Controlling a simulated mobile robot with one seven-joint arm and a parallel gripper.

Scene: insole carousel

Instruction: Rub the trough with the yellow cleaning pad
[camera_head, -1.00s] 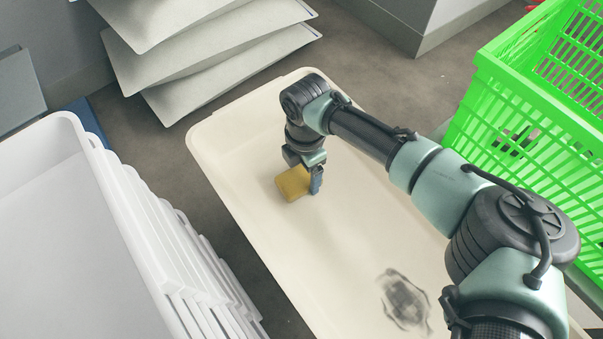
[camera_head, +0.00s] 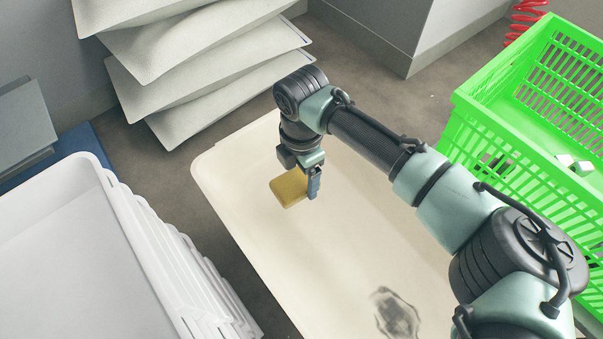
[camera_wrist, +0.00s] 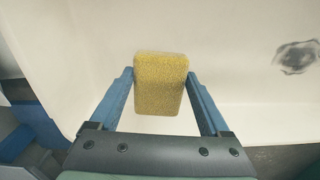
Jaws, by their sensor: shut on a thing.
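The yellow cleaning pad (camera_head: 289,187) is in my gripper (camera_head: 312,187), which points down over the far part of the cream trough (camera_head: 237,176). In the wrist view the pad (camera_wrist: 160,82) sits between the two blue fingers of my gripper (camera_wrist: 160,95), which are shut on it. The trough's pale floor (camera_wrist: 235,65) lies beneath the pad; I cannot tell whether the pad touches it. A dark grey smudge (camera_head: 396,314) is on the trough floor nearer the front, apart from the pad. It also shows at the right of the wrist view (camera_wrist: 296,56).
Stacked white trays (camera_head: 60,235) stand close on the left. Several grey sheet-like bags (camera_head: 190,60) are piled behind the trough. A green crate (camera_head: 500,150) with small items in it stands on the right. The trough's middle floor is bare.

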